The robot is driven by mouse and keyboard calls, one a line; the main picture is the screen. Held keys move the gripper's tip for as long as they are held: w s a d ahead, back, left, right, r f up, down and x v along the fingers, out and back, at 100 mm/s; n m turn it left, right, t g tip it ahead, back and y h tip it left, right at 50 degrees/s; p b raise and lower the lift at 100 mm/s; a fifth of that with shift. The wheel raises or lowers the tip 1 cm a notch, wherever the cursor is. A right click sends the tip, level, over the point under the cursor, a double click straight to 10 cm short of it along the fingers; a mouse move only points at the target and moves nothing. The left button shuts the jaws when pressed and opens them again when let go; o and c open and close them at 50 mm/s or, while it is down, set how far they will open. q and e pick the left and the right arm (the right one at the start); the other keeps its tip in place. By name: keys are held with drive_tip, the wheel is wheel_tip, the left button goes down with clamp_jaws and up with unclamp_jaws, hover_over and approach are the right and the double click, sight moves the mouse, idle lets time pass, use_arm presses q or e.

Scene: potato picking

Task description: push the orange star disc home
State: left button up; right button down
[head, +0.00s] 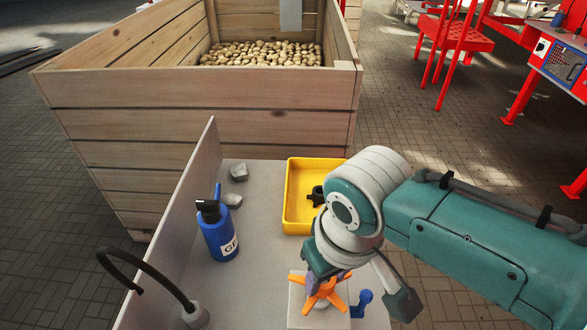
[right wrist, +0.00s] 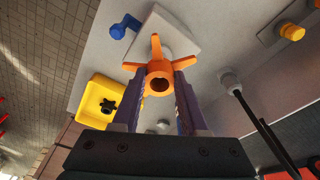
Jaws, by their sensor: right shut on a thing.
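The orange star disc (head: 322,294) has several arms and a round hub with a hole in its middle. My right gripper (head: 328,274) is shut on its hub, just above a pale square block (head: 297,312). In the right wrist view the star disc (right wrist: 158,68) sits between the two purple fingers of my right gripper (right wrist: 158,88), over the white block (right wrist: 165,35). A grey round part shows behind the disc there. I cannot tell whether the disc touches the block. My left gripper is not in view.
A yellow tray (head: 298,227) with a black star-shaped part (head: 316,196) lies behind my right gripper. A blue bottle (head: 217,232) and two grey stones (head: 239,172) stand left. A blue crank-like part (head: 362,300) is beside the block. A wooden potato crate (head: 210,125) stands behind.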

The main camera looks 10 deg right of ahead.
sight(324, 289)
drive_tip(key=shift+f+b, duration=1.5)
drive_tip(key=shift+f, duration=0.3)
drive_tip(key=shift+c, duration=1.8)
unclamp_jaws()
drive_tip(key=r+p, duration=0.1)
drive_tip(key=r, duration=0.2)
drive_tip(key=r+p, duration=0.1)
drive_tip(key=r, duration=0.2)
drive_tip(key=s+r+p, duration=0.1)
drive_tip(key=r, duration=0.2)
drive_tip(key=shift+s+d, duration=0.1)
drive_tip(key=shift+d, duration=0.05)
drive_tip(key=shift+s+r, duration=0.1)
drive_tip(key=shift+r, duration=0.35)
